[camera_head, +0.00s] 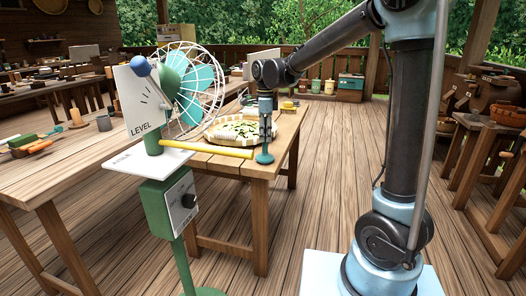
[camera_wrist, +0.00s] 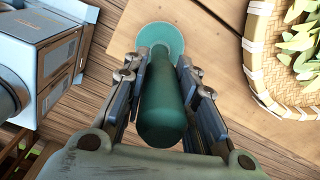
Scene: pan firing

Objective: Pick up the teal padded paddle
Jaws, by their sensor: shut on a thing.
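The teal padded paddle has a green handle (camera_wrist: 163,110) and a round teal pad (camera_wrist: 160,37). My gripper (camera_wrist: 158,75) is shut on the handle, with one finger on each side. In the head view, my gripper (camera_head: 265,103) points down at the near right part of the wooden table (camera_head: 262,170). The paddle's pad (camera_head: 264,158) shows below it, close to the table's corner. The handle is mostly hidden between the fingers there. I cannot tell whether the pad touches the table top.
A woven tray (camera_head: 212,134) with green leaves lies beside the paddle. A yellow bar (camera_head: 217,150) runs across the table's near edge. A caged fan (camera_head: 190,88) and a green stand with a LEVEL dial (camera_head: 140,95) stand left. Open floor lies in front.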

